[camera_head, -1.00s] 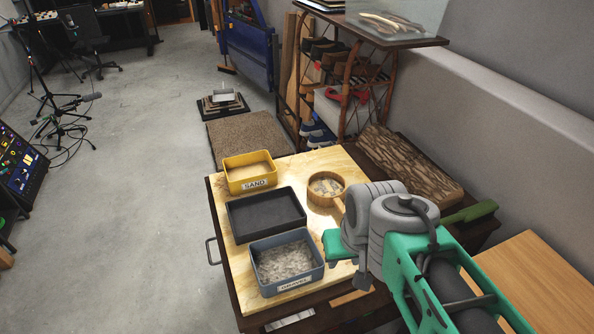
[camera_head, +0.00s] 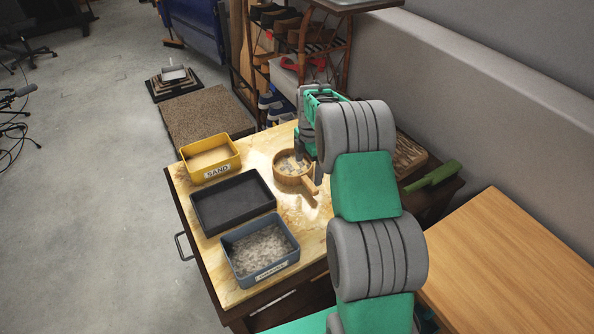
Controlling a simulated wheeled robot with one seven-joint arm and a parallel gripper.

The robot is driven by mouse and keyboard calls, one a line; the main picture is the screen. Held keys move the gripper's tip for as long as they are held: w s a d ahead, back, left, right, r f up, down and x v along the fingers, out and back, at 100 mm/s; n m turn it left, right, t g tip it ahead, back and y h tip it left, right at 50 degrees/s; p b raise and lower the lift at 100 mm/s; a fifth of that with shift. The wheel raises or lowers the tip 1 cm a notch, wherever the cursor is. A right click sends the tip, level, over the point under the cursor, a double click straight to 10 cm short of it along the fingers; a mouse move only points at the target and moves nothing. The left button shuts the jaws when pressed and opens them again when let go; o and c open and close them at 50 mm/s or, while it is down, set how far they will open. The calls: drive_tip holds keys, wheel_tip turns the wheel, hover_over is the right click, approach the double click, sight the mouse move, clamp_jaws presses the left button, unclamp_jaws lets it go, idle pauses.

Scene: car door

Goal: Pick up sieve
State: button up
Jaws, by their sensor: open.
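The sieve (camera_head: 290,169) is a round wooden-rimmed pan with a pale speckled inside and a short wooden handle (camera_head: 313,185) pointing to the lower right. It rests on the light wooden tabletop (camera_head: 257,293), right of the trays. My gripper (camera_head: 301,150) is at the far end of my green and grey arm, at the right rim of the sieve, and its dark fingers point down. It is open. My arm hides part of the fingers and the right side of the table, so I cannot tell whether a finger touches the rim.
A yellow sand tray (camera_head: 238,166), a black empty tray (camera_head: 270,206) and a blue-grey gravel tray (camera_head: 295,257) stand left of the sieve. A shoe rack (camera_head: 343,62) stands behind. A green-handled tool (camera_head: 437,174) and a wooden desk (camera_head: 510,262) are at the right.

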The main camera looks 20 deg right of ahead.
sight(309, 182)
drive_tip(key=f+p, duration=0.2)
drive_tip(key=f, duration=0.6)
drive_tip(key=shift+d+f, duration=0.2)
drive_tip(key=shift+w+r, duration=0.1)
drive_tip(key=c, duration=1.8)
